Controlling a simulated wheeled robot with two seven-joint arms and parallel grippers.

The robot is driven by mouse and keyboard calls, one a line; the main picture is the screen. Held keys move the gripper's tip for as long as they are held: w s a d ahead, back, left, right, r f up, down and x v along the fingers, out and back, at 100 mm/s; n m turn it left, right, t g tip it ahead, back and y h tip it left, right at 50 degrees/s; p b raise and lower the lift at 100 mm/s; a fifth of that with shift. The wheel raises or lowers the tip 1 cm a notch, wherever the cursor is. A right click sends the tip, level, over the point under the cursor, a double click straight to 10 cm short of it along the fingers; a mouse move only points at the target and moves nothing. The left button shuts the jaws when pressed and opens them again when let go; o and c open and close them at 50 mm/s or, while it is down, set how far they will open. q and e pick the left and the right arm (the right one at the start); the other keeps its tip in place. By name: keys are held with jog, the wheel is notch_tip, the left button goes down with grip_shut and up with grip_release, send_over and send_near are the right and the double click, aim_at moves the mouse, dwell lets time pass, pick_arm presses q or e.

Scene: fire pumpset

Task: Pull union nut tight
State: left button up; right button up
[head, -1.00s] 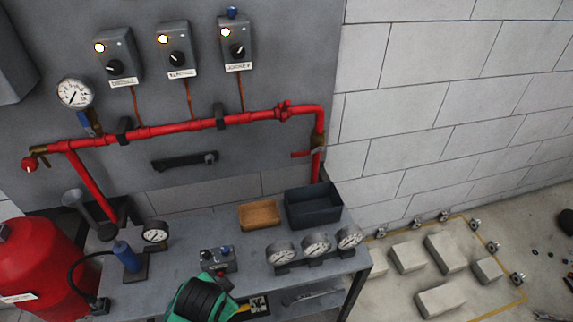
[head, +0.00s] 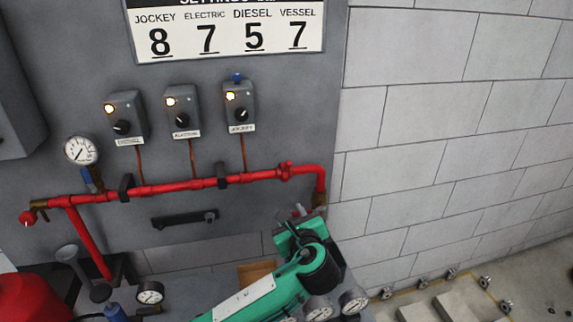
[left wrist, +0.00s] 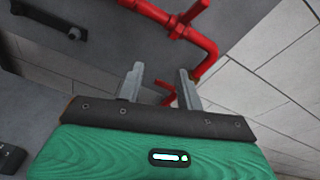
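A red lugged fitting (head: 285,172), which looks like the union nut, sits on the red pipe (head: 200,184) just left of its downward bend. It also shows at the top of the left wrist view (left wrist: 183,24). My left gripper (head: 300,210) is below and slightly right of this fitting, apart from it. In the left wrist view its two fingers (left wrist: 161,80) are spread with nothing gripped between them. The brass valve (head: 319,199) on the downpipe is partly hidden behind my gripper; its red handle (left wrist: 166,90) shows beyond the fingers. My right gripper is not in view.
A dark wrench-like tool (head: 185,219) is mounted on the panel below the pipe. Gauges (head: 354,301) stand on the bench under my left arm. A wooden tray (head: 254,272) is partly covered by the arm. Switch boxes (head: 182,112) are above the pipe.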

aim_at(288, 167)
pick_arm(q)
notch_tip(288, 167, up, 5)
jog(key=w+d+m+t+y, duration=0.1)
jog(key=w+d+m+t, duration=0.1)
jog(key=w+m, duration=0.1)
jog(key=p+x, duration=0.1)
jog(key=x, duration=0.3)
jog(key=p+x, duration=0.1)
jog(key=x, duration=0.3)
jog(key=p+x, duration=0.1)
jog(key=x, duration=0.3)
jog(key=shift+a+r, duration=0.1)
jog(key=shift+r, duration=0.2)
jog(key=shift+w+a+p, duration=0.2)
jog(key=shift+w+p, duration=0.15)
jog(key=shift+w, duration=0.25)
jog(key=shift+f, duration=0.1)
grip_shut()
